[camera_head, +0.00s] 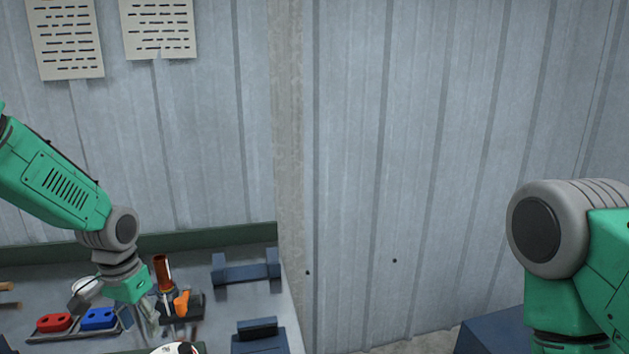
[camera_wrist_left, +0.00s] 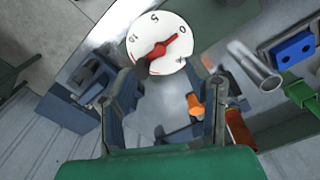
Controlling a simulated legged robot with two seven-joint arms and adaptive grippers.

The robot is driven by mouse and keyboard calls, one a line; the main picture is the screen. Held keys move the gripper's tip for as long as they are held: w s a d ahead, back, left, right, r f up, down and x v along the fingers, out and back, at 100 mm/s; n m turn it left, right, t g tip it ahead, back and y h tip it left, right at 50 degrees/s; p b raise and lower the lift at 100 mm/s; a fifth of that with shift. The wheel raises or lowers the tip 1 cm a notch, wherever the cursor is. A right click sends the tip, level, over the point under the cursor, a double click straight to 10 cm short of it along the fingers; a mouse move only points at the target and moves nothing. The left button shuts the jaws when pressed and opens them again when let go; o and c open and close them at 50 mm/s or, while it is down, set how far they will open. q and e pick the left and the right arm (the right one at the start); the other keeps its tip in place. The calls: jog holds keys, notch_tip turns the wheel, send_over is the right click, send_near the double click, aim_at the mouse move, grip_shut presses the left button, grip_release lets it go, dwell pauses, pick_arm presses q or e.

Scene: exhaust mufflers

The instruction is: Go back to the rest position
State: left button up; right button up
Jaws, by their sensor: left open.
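My left gripper (camera_head: 148,322) hangs over the workbench at the lower left of the head view, pointing down. In the left wrist view its two fingers (camera_wrist_left: 163,98) are spread apart with nothing between them. A white dial with a red pointer (camera_wrist_left: 157,43) lies beyond the fingertips; it shows partly at the bottom edge of the head view (camera_head: 178,348). My right arm shows at the right edge of the head view, bent downward; its gripper is out of view.
The workbench (camera_head: 215,308) holds a red block (camera_head: 54,322), a blue block (camera_head: 98,318), an orange-brown handle (camera_head: 162,272), a small orange item (camera_head: 181,304) and a dark bracket (camera_head: 246,271). A metal tube (camera_wrist_left: 255,66) shows in the wrist view. A corrugated wall (camera_head: 400,140) stands behind.

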pick_arm(q)
jog(key=s+d+f+n, duration=0.1)
jog(key=s+d+f, duration=0.2)
jog(key=s+f, duration=0.75)
jog(key=s+d+f+n, duration=0.1)
jog(key=s+d+f, duration=0.1)
jog(key=s+f, duration=0.9)
jog(key=s+n, duration=0.1)
jog(key=s, duration=1.1)
notch_tip(320, 180, down, 14)
jog(key=w+b, duration=0.1)
jog(key=b, duration=1.3)
jog(key=shift+w+d+r+m+t+b, duration=0.2)
jog(key=shift+w+r+m+t+b, duration=0.1)
jog(key=shift+w+m+b, duration=0.1)
pick_arm(e)
notch_tip(320, 180, down, 15)
jog(key=shift+w, duration=0.3)
pick_arm(q)
jog(key=shift+w, duration=0.1)
